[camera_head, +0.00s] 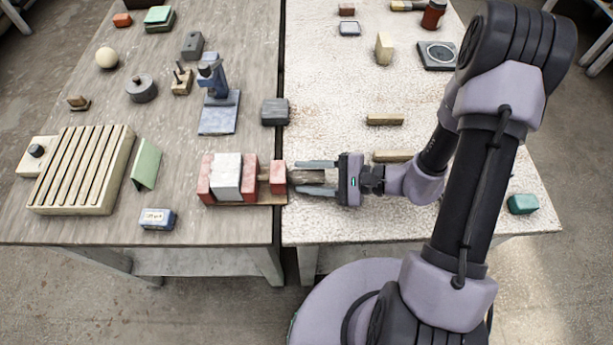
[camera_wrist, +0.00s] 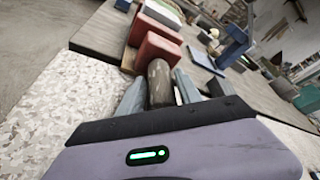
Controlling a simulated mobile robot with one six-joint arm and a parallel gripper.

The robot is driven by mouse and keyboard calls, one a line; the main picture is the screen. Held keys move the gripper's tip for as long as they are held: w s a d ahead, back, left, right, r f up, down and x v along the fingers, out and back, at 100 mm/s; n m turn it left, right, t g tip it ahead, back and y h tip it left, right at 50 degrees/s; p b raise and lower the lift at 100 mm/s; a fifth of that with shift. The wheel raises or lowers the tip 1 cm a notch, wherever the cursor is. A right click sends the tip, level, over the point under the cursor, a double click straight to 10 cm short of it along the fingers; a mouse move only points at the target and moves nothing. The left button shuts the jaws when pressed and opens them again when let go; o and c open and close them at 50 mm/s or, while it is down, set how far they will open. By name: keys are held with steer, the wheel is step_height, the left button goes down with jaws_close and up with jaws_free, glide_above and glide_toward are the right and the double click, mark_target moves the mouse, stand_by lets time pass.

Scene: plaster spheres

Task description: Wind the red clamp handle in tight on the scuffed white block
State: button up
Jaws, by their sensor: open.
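The clamp lies on the left table near its right edge. The white block (camera_head: 227,176) sits between its red jaws, the left one (camera_head: 205,177) and the right one (camera_head: 250,177). A red end block (camera_head: 277,177) stands to their right. The handle (camera_wrist: 160,85) looks dark brown rather than red and sticks out from the end block towards me. My gripper (camera_head: 300,177) is open, with one finger on each side of the handle. I cannot tell whether the fingers touch it. The white block (camera_wrist: 163,12) also shows at the top of the wrist view, partly hidden.
A grey block (camera_head: 275,111) and a blue stand (camera_head: 218,115) are behind the clamp. A slatted wooden rack (camera_head: 82,195), a green plate (camera_head: 146,164) and a small blue box (camera_head: 157,218) lie left. Wooden bars (camera_head: 385,119) lie on the right table.

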steer(key=shift+a, duration=0.15)
jaws_close()
steer(key=m+g+p, duration=0.1)
steer(key=m+p, duration=0.2)
steer(key=shift+r+g, duration=0.15)
steer(key=shift+g, duration=0.25)
steer(key=m+g+p, duration=0.2)
steer(key=m+p, duration=0.1)
steer(key=m+g+p, duration=0.1)
steer(key=m+g, duration=0.1)
steer(key=m, duration=0.1)
steer(key=shift+s+p, duration=0.1)
steer(key=shift+p, duration=0.2)
steer(key=m+g, duration=0.1)
steer(key=m, duration=0.2)
steer(key=shift+g+y, duration=0.3)
steer(key=shift+g, duration=0.1)
